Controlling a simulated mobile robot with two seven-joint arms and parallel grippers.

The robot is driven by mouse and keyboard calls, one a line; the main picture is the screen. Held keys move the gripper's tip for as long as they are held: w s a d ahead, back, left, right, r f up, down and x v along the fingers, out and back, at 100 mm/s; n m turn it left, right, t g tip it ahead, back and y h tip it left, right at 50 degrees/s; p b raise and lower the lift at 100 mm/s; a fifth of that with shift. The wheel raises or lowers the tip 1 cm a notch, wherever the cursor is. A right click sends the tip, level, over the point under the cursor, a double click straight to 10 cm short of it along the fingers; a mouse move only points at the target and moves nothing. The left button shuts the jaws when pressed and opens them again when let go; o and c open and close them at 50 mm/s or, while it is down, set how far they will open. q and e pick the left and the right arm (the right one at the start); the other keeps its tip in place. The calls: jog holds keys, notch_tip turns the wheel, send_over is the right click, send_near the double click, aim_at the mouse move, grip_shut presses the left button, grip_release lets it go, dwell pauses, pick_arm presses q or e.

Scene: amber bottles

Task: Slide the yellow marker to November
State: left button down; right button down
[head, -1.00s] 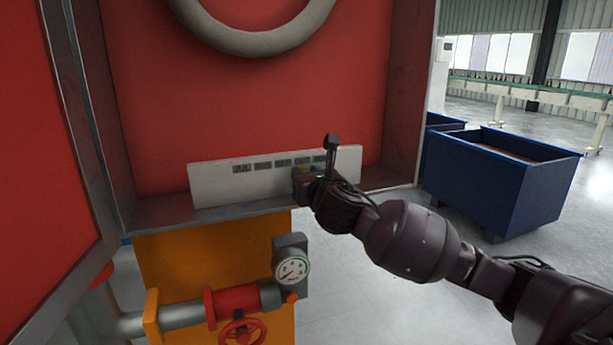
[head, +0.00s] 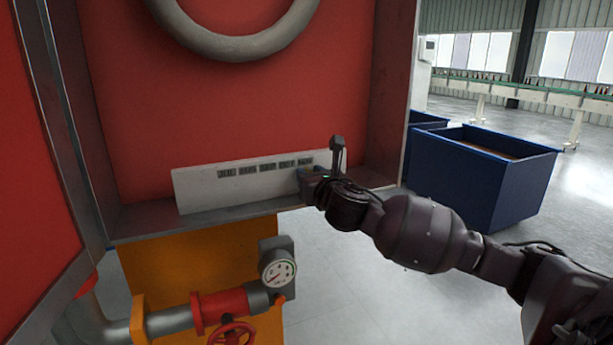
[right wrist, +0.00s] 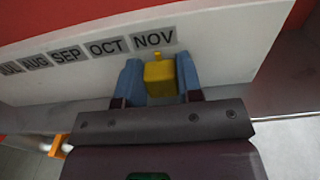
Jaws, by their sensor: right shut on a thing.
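The yellow marker (right wrist: 160,77) sits between the two blue fingers of my right gripper (right wrist: 160,85) in the right wrist view. Its small pointer tip lies just below the NOV label (right wrist: 154,39). The right gripper is shut on the marker, against the white month board (right wrist: 220,45). In the head view my right gripper (head: 312,182) is at the right part of the white board (head: 200,188), and its hand hides the marker there. My left gripper is not in view.
The board stands on the ledge of an open red cabinet (head: 230,110) with a grey hose above. Below are a pressure gauge (head: 278,268) and a red valve wheel (head: 232,335). Blue bins (head: 480,175) stand to the right. SEP (right wrist: 67,55) and OCT (right wrist: 108,48) labels lie left of NOV.

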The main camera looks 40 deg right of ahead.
jog(key=c, duration=1.1)
grip_release()
jog(key=shift+d, duration=0.15)
jog(key=o, duration=0.3)
jog(key=shift+s+d, duration=0.1)
jog(key=shift+d, duration=0.05)
jog(key=shift+o, duration=0.2)
jog(key=b+v, duration=0.1)
jog(key=v, duration=1)
jog(key=shift+m, duration=0.3)
